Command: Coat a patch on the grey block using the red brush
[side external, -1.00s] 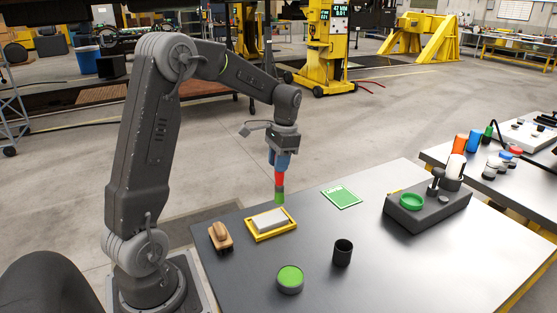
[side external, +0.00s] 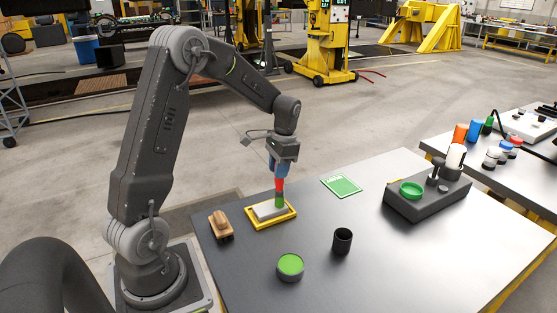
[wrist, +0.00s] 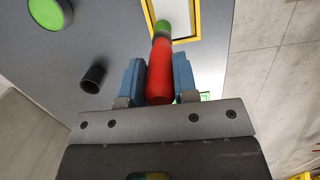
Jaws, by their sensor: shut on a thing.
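My gripper (side external: 279,167) is shut on the red brush (side external: 279,184) and holds it upright, bristles down. The brush's green-coated tip is at the right part of the grey block (side external: 264,210), and looks to be touching its top. The block lies in a yellow frame (side external: 261,225) on the table. A round tin of green paint (side external: 290,267) stands near the table's front.
A black cup (side external: 342,241) stands right of the tin. A wooden-handled brush (side external: 220,225) lies left of the frame. A green card (side external: 341,186) lies behind, and a dark stand with a green ring (side external: 411,189) is at the right.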

